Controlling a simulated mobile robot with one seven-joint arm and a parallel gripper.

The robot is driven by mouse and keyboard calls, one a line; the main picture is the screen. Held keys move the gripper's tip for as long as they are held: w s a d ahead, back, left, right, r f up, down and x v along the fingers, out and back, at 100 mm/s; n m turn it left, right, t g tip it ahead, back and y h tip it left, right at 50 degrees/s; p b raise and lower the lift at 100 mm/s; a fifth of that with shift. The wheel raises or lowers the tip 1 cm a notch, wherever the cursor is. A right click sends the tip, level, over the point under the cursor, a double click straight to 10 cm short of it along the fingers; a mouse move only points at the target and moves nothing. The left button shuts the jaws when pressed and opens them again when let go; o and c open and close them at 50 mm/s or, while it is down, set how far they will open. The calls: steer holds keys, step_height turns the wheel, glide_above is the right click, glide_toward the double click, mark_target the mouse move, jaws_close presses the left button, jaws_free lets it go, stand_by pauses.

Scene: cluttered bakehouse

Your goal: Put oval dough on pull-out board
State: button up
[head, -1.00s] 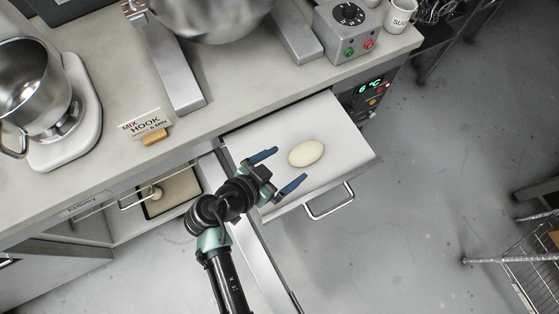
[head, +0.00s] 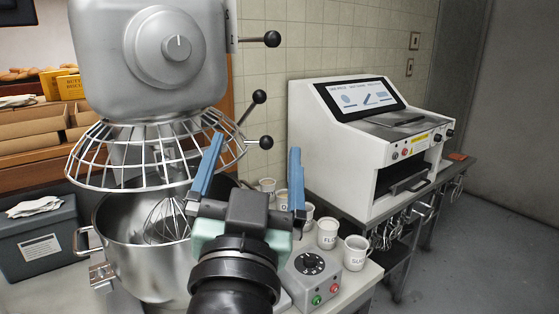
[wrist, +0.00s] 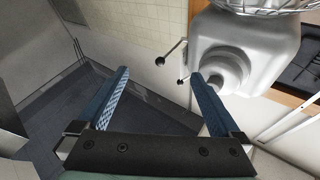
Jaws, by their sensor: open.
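My gripper (head: 250,180) is raised in front of the big mixer in the head view, its two blue fingers spread apart with nothing between them. The wrist view also shows the open, empty fingers (wrist: 158,100). The oval dough and the pull-out board are in neither view now.
The large mixer (head: 165,55) with its wire guard (head: 90,165) and steel bowl (head: 130,250) stands close behind my gripper. White labelled mugs (head: 327,233) and a control box (head: 312,278) are to the right on the counter. A white machine (head: 345,150) stands beyond; open floor (head: 490,230) lies at right.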

steer(key=s+d+r+n+t, duration=0.1)
steer(key=s+r+t, duration=0.2)
steer(key=s+r, duration=0.2)
steer(key=s+d+r+n+t, duration=0.2)
steer(key=s+r, duration=0.4)
steer(key=r, duration=0.4)
steer(key=shift+r+t+y, duration=0.4)
